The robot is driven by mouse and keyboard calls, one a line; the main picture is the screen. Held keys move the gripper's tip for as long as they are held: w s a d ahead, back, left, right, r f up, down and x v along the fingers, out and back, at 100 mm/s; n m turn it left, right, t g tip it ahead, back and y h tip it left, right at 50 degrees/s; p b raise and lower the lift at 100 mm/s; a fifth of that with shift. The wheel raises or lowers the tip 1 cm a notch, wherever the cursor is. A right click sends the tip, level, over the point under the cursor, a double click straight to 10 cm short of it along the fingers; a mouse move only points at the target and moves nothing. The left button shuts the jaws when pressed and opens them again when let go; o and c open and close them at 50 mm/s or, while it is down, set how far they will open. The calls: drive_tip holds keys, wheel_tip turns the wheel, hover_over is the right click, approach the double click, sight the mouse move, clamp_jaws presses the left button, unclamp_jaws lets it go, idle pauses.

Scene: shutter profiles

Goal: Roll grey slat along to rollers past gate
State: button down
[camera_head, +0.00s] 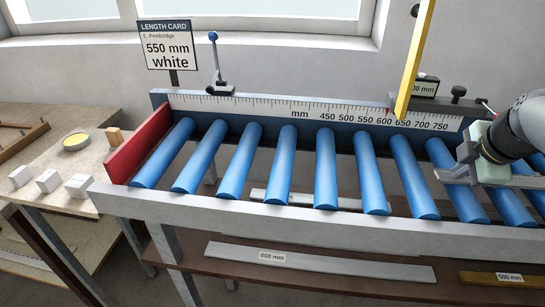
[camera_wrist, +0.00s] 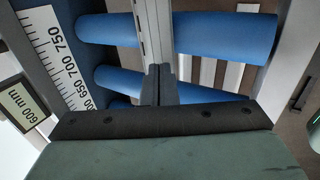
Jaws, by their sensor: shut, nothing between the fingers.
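The grey slat (camera_head: 520,182) lies along the rollers at the right end of the track, running out of the picture. In the wrist view the slat (camera_wrist: 154,35) is a slotted pale profile crossing the blue rollers. My gripper (camera_head: 458,176) is over its left part; in the wrist view the closed dark fingertips (camera_wrist: 158,75) are in line with the slat, nothing between them. I cannot tell whether they touch it. The yellow gate bar (camera_head: 415,60) stands raised, its lower end near the 600–650 marks. The blue rollers (camera_head: 325,165) left of my gripper are bare.
A white scale strip (camera_head: 280,107) runs along the back wall. A red end plate (camera_head: 140,150) closes the left end. A 600 mm profile (camera_head: 350,267) and a 500 mm one (camera_head: 500,281) lie on the shelf below. A card (camera_head: 168,47) reads 550 mm white.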

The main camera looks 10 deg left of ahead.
drive_tip(key=shift+r, duration=0.25)
drive_tip(key=shift+s+a, duration=0.15)
drive_tip(key=shift+a, duration=2.45)
drive_tip(key=shift+f+b, duration=0.85)
drive_tip(key=shift+b, duration=0.3)
